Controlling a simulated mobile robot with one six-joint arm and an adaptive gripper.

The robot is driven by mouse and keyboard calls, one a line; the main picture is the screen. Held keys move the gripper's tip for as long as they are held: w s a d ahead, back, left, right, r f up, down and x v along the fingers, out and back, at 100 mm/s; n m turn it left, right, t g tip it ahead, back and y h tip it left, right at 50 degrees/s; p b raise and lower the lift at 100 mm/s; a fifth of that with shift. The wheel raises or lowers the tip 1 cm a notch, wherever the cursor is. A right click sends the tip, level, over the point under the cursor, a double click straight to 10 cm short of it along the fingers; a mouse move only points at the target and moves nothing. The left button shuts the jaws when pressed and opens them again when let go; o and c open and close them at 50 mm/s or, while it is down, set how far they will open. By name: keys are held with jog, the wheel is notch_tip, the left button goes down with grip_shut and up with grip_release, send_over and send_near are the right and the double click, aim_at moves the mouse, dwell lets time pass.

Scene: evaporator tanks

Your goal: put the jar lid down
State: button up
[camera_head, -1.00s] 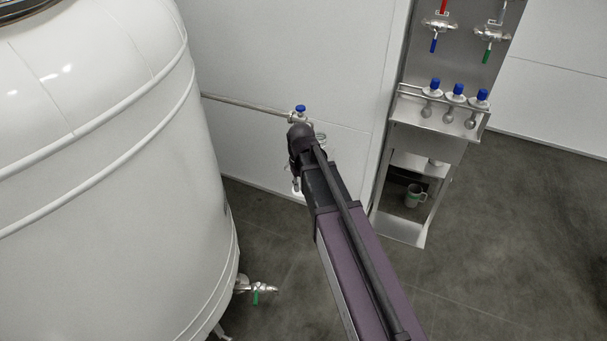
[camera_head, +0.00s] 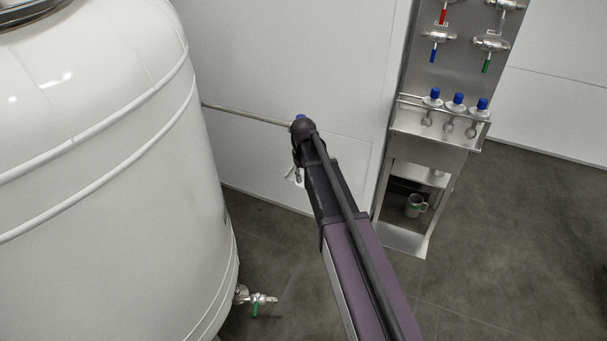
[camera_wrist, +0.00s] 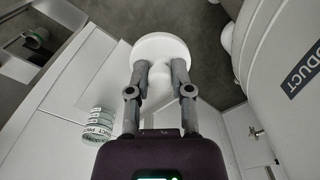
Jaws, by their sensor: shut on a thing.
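The jar lid (camera_wrist: 160,46) is a white round disc in the wrist view, just beyond the fingertips. My gripper (camera_wrist: 159,68) is shut on it, with one finger on each side of its near part. A labelled jar (camera_wrist: 98,124) with pale bands stands on a white surface at the lower left of the wrist view, apart from the gripper. In the head view my own arm hides most of the gripper, and I cannot make out the lid clearly there.
A large white tank (camera_head: 100,170) fills the left, with a green-handled valve (camera_head: 256,300) low on it.

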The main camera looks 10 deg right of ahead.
jog(key=w, duration=0.2)
jog(key=w+d, duration=0.1)
jog(key=w, duration=0.3)
jog(key=shift+w+d+f, duration=0.3)
jog(key=shift+w+d, duration=0.05)
jog(key=shift+f+b, duration=0.15)
jog(key=shift+b, duration=0.2)
jog(key=shift+f+b, duration=1.65)
jog(key=shift+f, duration=0.1)
jog(key=o, duration=0.8)
jog(key=shift+c, duration=0.2)
notch_tip(320, 180, up, 12)
jog(key=p, duration=1.2)
